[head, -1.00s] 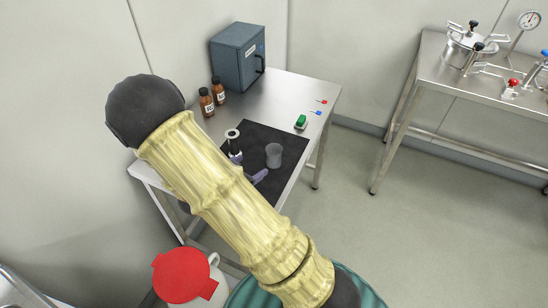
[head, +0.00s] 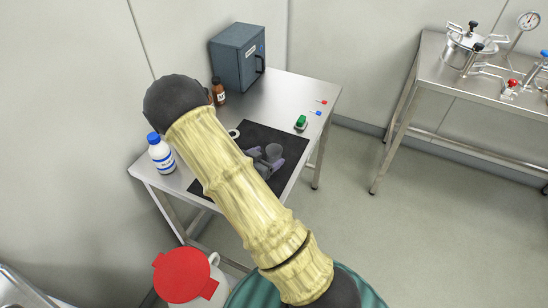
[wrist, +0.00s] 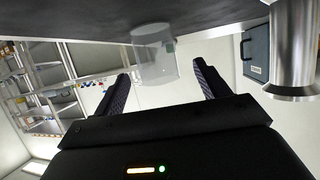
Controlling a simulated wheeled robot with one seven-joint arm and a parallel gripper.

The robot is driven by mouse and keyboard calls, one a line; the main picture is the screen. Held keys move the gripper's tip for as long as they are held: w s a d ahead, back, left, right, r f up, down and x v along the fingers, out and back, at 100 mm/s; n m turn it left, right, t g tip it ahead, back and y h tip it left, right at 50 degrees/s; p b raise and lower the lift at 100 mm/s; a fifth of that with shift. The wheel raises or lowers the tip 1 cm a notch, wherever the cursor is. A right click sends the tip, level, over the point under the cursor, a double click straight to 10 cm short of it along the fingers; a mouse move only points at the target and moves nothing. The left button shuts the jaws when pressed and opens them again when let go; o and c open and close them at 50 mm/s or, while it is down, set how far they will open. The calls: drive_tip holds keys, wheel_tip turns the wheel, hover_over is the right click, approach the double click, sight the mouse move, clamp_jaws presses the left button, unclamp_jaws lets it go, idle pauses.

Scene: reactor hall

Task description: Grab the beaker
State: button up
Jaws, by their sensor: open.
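The beaker (head: 274,152) is a clear, empty-looking glass that stands on the black mat (head: 265,136) on the steel table. In the wrist view the beaker (wrist: 154,56) shows between and just beyond my two fingertips, with the picture upside down. My gripper (head: 266,165) is open, its fingers reaching to the beaker; in the wrist view my gripper (wrist: 161,82) holds nothing. I cannot tell whether a finger touches the glass. My arm hides part of the mat.
A metal cylinder (wrist: 294,50) stands near the beaker; its ring-like top (head: 234,133) shows beside my arm. A white bottle with blue cap (head: 161,155), a brown bottle (head: 218,93), a grey-blue cabinet (head: 238,57) and a green-topped item (head: 300,122) stand on the table.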

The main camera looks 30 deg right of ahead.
sight(270, 156)
drive_tip(key=x, duration=0.4)
drive_tip(key=shift+d, duration=0.2)
drive_tip(key=c, duration=1)
drive_tip(key=shift+r, duration=0.1)
drive_tip(key=shift+c, duration=0.2)
wheel_tip(270, 156, up, 10)
drive_tip(key=shift+p, duration=0.4)
